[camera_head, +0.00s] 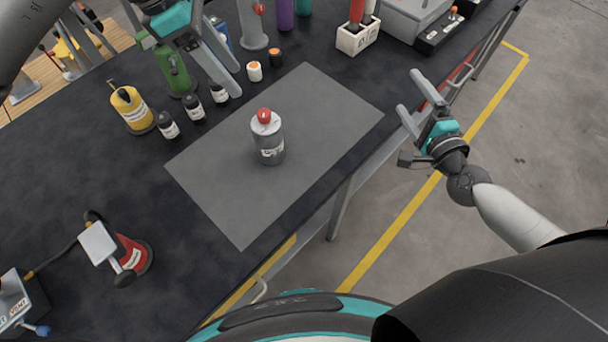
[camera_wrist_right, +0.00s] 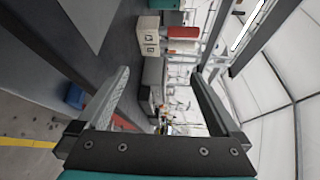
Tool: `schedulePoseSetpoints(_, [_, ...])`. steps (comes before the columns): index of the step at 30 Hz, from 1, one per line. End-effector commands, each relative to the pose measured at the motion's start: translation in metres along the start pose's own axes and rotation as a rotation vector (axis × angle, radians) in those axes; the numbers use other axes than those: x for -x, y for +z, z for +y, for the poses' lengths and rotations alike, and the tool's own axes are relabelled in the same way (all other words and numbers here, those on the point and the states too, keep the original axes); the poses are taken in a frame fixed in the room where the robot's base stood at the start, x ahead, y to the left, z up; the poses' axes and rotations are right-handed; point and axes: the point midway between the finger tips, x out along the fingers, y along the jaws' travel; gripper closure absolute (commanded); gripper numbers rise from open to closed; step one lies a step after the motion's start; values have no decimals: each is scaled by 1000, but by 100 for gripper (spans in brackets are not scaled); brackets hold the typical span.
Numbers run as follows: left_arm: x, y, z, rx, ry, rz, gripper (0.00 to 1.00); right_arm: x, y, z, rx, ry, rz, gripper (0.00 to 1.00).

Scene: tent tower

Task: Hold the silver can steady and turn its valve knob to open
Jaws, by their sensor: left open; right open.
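The silver can (camera_head: 270,148) stands upright on the grey mat, with a red valve knob (camera_head: 264,115) on its top. No gripper touches it. My left gripper (camera_head: 231,82) is open at the top of the head view, above the far part of the bench and apart from the can. My right gripper (camera_head: 409,92) is open and empty, out past the bench's right edge over the floor. In the right wrist view its two fingers (camera_wrist_right: 160,82) stand wide apart with nothing between them. The can is not visible in that view.
The grey mat (camera_head: 215,185) is otherwise clear. Small black bottles (camera_head: 195,108), a yellow can (camera_head: 130,108) and a green cylinder (camera_head: 174,70) stand beyond it. A white holder (camera_head: 357,38) stands at the back.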

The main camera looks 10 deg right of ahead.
Motion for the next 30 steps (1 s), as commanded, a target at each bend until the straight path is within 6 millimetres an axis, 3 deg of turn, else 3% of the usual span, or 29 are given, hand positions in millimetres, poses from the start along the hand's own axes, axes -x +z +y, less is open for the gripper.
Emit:
schedulePoseSetpoints(8, [0, 0, 0, 0, 0, 0, 50, 22, 84, 28, -464, 22, -114, 0])
schedulePoseSetpoints(18, [0, 0, 0, 0, 0, 0, 50, 68, 185, 50, -1034, 108, -255, 0])
schedulePoseSetpoints(24, [0, 0, 0, 0, 0, 0, 50, 94, 228, 52, -1304, 169, -319, 0])
schedulePoseSetpoints(30, [0, 0, 0, 0, 0, 0, 50, 107, 248, 52, -1437, 204, -349, 0])
